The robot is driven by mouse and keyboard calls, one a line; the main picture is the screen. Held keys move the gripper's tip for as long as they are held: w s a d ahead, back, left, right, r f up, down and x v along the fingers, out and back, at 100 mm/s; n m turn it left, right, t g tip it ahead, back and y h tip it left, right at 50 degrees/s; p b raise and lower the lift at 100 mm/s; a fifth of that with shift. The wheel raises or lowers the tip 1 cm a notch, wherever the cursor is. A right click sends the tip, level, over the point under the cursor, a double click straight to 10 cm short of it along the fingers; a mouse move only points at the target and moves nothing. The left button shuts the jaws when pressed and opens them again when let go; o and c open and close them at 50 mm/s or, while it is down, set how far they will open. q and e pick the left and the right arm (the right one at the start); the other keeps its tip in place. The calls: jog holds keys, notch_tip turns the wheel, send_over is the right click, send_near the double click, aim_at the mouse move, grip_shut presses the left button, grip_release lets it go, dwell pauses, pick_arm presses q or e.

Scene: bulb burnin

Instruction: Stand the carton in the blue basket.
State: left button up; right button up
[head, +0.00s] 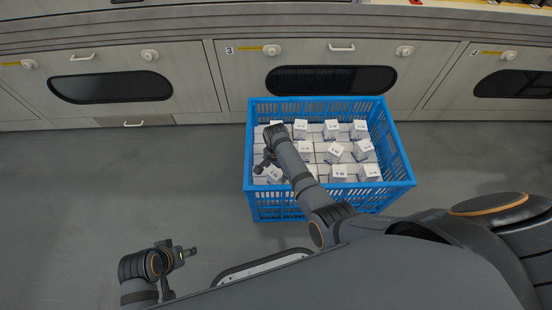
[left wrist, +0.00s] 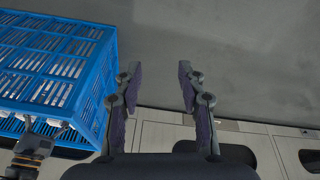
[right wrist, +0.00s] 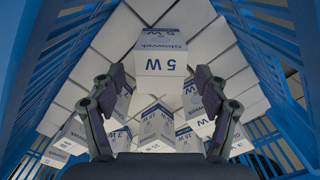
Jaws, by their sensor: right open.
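The blue basket (head: 404,160) stands on the floor and holds several white cartons. My right gripper (head: 266,163) is inside the left part of the basket, low over the cartons. In the right wrist view my right gripper (right wrist: 160,80) is open, with nothing between its fingers. A white carton marked "5 W" and "Glowvek" (right wrist: 160,50) lies just beyond its fingertips, apart from them, among other cartons. My left gripper (head: 188,252) is over the floor left of the basket. In the left wrist view it (left wrist: 158,75) is open and empty, with the basket (left wrist: 75,45) beside it.
Grey cabinets with dark oval windows (head: 330,79) and white handles line the wall behind the basket. The basket's lattice walls (right wrist: 285,60) rise on both sides of my right gripper. The grey floor (head: 120,185) left of the basket is clear.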

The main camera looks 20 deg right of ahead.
notch_tip(320, 180, up, 3)
jog(key=shift+w+r+p, duration=0.1)
jog(key=shift+p, duration=0.7)
jog(key=shift+r+p, duration=0.75)
jog(key=shift+p, duration=0.1)
pick_arm(q)
jog(key=shift+s+a+f+g+y, duration=0.1)
jog(key=shift+a+f+g+y, duration=0.25)
jog(key=shift+a+f, duration=0.3)
jog(key=shift+a+f+g+y, duration=0.15)
jog(key=shift+a+f+g, duration=0.3)
jog(key=shift+a, duration=0.3)
pick_arm(e)
jog(key=shift+r, duration=0.1)
